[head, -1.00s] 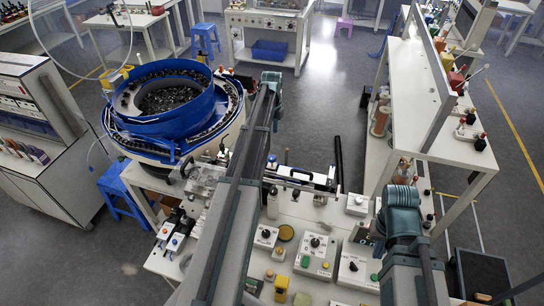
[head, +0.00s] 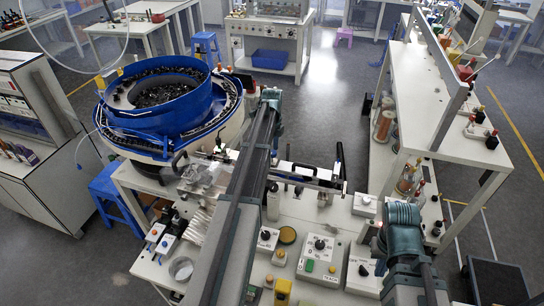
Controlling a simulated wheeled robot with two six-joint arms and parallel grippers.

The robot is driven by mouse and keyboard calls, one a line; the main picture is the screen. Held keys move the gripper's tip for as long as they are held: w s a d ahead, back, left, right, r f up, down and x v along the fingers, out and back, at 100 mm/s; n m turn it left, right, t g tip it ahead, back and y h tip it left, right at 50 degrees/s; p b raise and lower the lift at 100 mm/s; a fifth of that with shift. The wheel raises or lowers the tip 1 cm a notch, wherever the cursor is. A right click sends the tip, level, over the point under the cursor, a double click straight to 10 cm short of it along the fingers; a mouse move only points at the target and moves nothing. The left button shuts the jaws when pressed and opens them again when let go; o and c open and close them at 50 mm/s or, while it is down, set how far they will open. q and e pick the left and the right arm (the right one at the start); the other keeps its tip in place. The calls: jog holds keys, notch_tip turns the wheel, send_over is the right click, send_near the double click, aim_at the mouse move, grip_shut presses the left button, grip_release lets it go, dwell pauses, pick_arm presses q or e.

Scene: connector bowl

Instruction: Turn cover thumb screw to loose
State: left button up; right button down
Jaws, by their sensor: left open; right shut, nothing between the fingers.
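The blue bowl feeder (head: 160,120), full of small dark parts, stands on the bench at the left. A clear block-like fixture (head: 200,178) sits beside it, where the bowl meets the track (head: 305,178). I cannot make out the cover thumb screw; it is too small here or behind my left arm. My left arm crosses the middle of the view over the bench, and its gripper cannot be made out. My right arm is at the lower right, and its gripper is hidden behind its own links.
The white bench (head: 330,215) carries control boxes, including one with a green button (head: 309,266) and a black knob. A yellow block (head: 282,290) is near the front. A white shelf unit (head: 440,130) stands at the right. A blue stool (head: 110,195) is at the left.

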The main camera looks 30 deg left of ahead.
pick_arm(q)
jog(key=shift+f, duration=0.15)
jog(key=shift+c, duration=0.2)
grip_shut()
